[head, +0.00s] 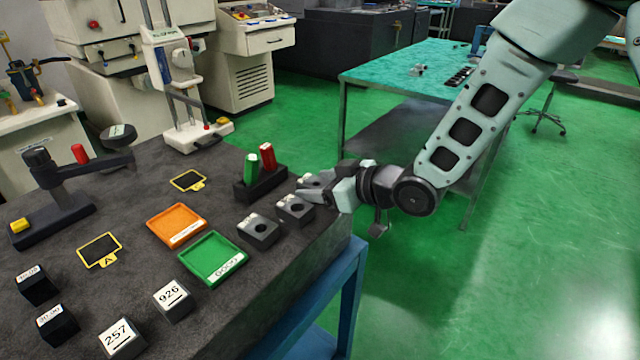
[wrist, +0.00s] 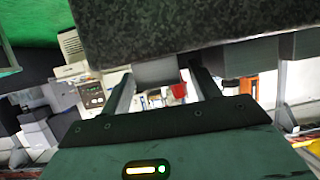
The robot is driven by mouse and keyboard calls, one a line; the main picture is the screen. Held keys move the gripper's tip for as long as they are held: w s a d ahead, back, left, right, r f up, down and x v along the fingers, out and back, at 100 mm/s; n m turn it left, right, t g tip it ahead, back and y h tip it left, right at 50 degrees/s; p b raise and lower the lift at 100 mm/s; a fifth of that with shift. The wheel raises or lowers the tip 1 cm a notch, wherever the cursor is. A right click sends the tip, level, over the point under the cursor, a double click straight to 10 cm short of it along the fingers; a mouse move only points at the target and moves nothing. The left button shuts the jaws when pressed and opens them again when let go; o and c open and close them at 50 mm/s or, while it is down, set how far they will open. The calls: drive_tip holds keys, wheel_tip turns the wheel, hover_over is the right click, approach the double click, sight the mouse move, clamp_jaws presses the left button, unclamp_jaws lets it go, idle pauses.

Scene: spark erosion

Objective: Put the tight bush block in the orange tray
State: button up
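The orange tray (head: 172,220) lies empty on the dark stone table, with a white label along its front edge. Three grey blocks with bores stand near the table's right edge: a front one (head: 258,232), a middle one (head: 294,210) and a back one (head: 311,180). I cannot read which is the tight one. My gripper (head: 310,190) is low at the table edge, by the back block. In the wrist view its fingers (wrist: 163,82) are apart, with a grey block (wrist: 155,72) between their tips and slim gaps at its sides.
The green tray (head: 213,262) lies in front of the orange one. A dark holder (head: 260,184) with green and red handles stands just left of my gripper. Numbered blocks (head: 173,300) stand at the front, and a gauge stand (head: 50,190) at the left.

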drive_tip(key=b+v, duration=0.6)
drive_tip(key=v, duration=1.1)
drive_tip(key=shift+d, duration=0.2)
